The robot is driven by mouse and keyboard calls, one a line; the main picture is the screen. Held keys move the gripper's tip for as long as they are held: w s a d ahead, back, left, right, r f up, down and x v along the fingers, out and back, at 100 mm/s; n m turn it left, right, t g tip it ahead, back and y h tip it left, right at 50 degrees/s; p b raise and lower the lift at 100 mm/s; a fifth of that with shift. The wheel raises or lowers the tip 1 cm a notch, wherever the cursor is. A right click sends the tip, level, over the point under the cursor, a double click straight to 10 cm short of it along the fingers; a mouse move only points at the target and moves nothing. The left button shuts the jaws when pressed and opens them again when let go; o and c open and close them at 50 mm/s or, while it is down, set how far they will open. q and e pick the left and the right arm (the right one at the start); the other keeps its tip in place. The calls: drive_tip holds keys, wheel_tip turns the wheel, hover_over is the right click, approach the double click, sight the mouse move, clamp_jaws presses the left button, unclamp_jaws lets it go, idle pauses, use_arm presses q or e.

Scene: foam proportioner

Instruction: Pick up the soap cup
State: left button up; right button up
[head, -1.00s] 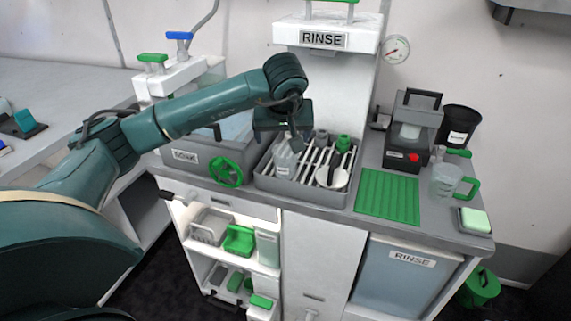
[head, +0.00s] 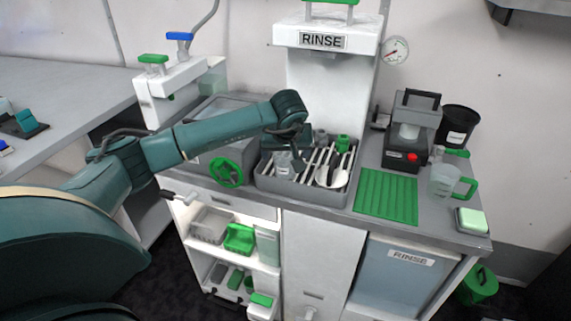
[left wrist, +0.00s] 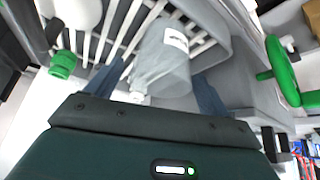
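A clear cup with a small label (head: 284,162), its print too small to read, is in the left part of the grey slotted rack (head: 300,190); it may be the soap cup. In the left wrist view the translucent cup (left wrist: 163,62) lies between the two blue-grey fingers of my left gripper (left wrist: 155,92). The fingers stand apart, one on each side, with no clear grip on it. In the head view my left gripper (head: 288,143) is low over the rack, partly hiding the cup. My right gripper is not in view.
The rack also holds white utensils (head: 333,176) and a green-topped item (head: 343,143). A green mat (head: 387,195), a clear jug with green handle (head: 444,181) and a grey machine (head: 408,135) are to the right. A green handwheel (head: 227,172) is just left.

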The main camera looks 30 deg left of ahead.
use_arm(q)
drive_tip(key=c, duration=0.9)
drive_tip(key=shift+r, duration=0.1)
drive_tip(key=shift+c, duration=0.2)
